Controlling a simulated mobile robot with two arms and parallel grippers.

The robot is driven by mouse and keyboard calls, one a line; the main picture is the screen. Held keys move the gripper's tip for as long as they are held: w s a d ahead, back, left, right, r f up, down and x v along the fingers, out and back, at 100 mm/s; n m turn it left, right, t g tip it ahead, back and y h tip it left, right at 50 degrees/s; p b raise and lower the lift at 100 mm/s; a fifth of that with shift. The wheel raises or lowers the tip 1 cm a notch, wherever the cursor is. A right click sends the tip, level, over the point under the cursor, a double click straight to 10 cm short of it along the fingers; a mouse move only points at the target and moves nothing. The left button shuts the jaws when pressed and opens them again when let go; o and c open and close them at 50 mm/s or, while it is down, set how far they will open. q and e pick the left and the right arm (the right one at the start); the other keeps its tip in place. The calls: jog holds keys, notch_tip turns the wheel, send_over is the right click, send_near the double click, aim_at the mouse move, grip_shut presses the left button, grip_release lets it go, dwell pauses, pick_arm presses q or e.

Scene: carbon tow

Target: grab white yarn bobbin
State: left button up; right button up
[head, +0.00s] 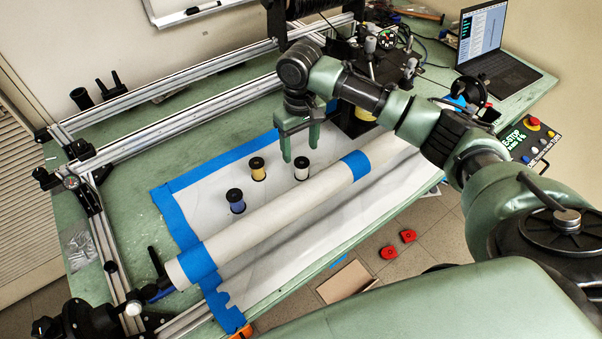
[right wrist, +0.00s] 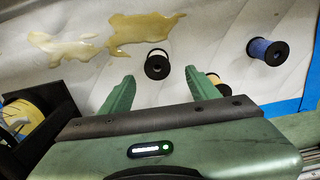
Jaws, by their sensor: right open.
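The white yarn bobbin (head: 301,169), with black end flanges, stands upright on the white sheet. In the right wrist view the white bobbin (right wrist: 157,64) shows just beyond the fingertips, between their lines. My right gripper (head: 300,152) points down, open and empty, close above and behind the white bobbin. Its two green fingers also show apart in the right wrist view (right wrist: 159,76). A yellow bobbin (head: 257,170) and a blue bobbin (head: 236,201) stand to the left. In the right wrist view the yellow one (right wrist: 221,88) is partly hidden by a finger. My left gripper is out of view.
A long white roller (head: 275,213) with blue tape lies in front of the bobbins. Metal rails (head: 190,77) run behind. A yellowish puddle (right wrist: 145,29) lies on the sheet. A larger yellow spool (right wrist: 24,116) sits beside the gripper. A laptop (head: 490,50) stands at the back right.

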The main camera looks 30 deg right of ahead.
aim_at(302, 164)
jog(key=f, duration=0.2)
jog(key=f+p, duration=0.1)
jog(key=f, duration=0.4)
jog(key=shift+s+d+f, duration=0.1)
jog(key=shift+d+f, duration=0.15)
grip_shut()
jog(key=shift+r, duration=0.15)
